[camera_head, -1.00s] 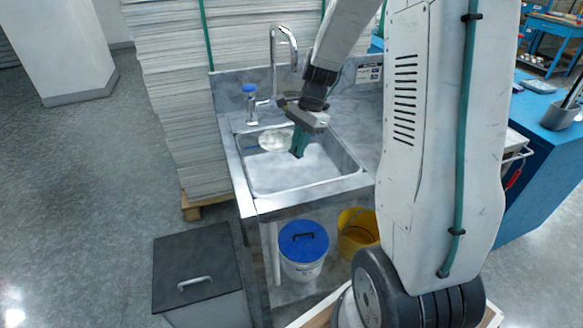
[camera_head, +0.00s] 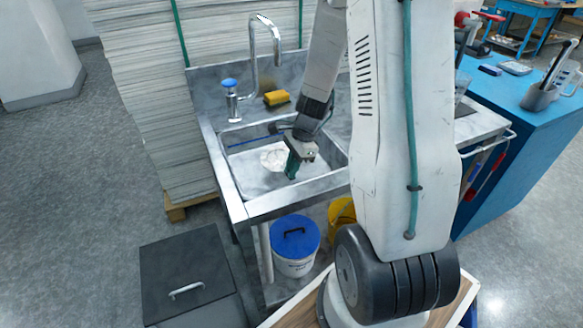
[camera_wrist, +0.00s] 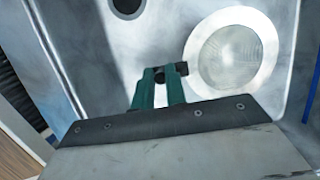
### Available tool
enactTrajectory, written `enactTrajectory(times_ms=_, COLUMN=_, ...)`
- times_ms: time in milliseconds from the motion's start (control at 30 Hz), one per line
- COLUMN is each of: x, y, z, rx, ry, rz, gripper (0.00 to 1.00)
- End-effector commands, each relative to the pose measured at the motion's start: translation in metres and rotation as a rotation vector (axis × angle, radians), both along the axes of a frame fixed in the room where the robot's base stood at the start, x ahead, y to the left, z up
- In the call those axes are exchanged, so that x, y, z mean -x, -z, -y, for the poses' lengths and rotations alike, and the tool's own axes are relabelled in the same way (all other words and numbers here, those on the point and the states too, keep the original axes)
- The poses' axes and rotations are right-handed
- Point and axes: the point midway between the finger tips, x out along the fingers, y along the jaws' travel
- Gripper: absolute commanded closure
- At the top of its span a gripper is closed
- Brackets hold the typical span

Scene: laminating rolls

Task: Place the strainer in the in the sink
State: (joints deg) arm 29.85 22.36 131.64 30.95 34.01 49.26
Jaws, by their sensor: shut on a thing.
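The strainer is a round, pale disc with a wide rim and a grey mesh-like middle. It shows in the wrist view (camera_wrist: 231,52) and in the head view (camera_head: 272,158), inside the sink outline. My gripper (camera_head: 291,176) reaches down over the metal sink (camera_head: 240,190). In the wrist view, its green fingers (camera_wrist: 160,78) are shut on a small dark part beside the strainer's rim, apparently its handle. I cannot tell whether the strainer touches the sink floor. The round drain (camera_wrist: 128,5) is at the top of the wrist view.
A tap (camera_head: 265,50), a blue-capped dispenser (camera_head: 231,98) and a yellow sponge (camera_head: 277,98) are behind the basin. A blue strip (camera_head: 248,140) lies along its back. A blue-lidded bucket (camera_head: 295,245) and yellow bucket (camera_head: 341,215) stand below. Stacked sheets (camera_head: 145,90) border the left.

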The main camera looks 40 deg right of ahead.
Motion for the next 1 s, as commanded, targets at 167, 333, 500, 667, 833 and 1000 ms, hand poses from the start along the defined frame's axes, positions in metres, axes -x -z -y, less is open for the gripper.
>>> enactTrajectory(times_ms=167, x=-0.001, y=0.004, z=-0.001, rx=0.0, ry=-0.001, rz=0.001, gripper=1.0)
enactTrajectory(times_ms=333, x=0.0, y=0.005, z=-0.001, rx=0.0, ry=-0.001, rz=0.0, gripper=1.0)
enactTrajectory(times_ms=500, x=0.0, y=0.007, z=-0.001, rx=0.0, ry=-0.002, rz=0.001, gripper=0.65)
enactTrajectory(times_ms=667, x=0.0, y=0.007, z=-0.001, rx=0.0, ry=-0.002, rz=0.001, gripper=0.65)
enactTrajectory(times_ms=833, x=-0.001, y=0.002, z=-0.001, rx=0.002, ry=-0.001, rz=0.002, gripper=0.65)
enactTrajectory(times_ms=1000, x=0.001, y=-0.022, z=0.007, rx=0.003, ry=0.0, rz=0.006, gripper=0.65)
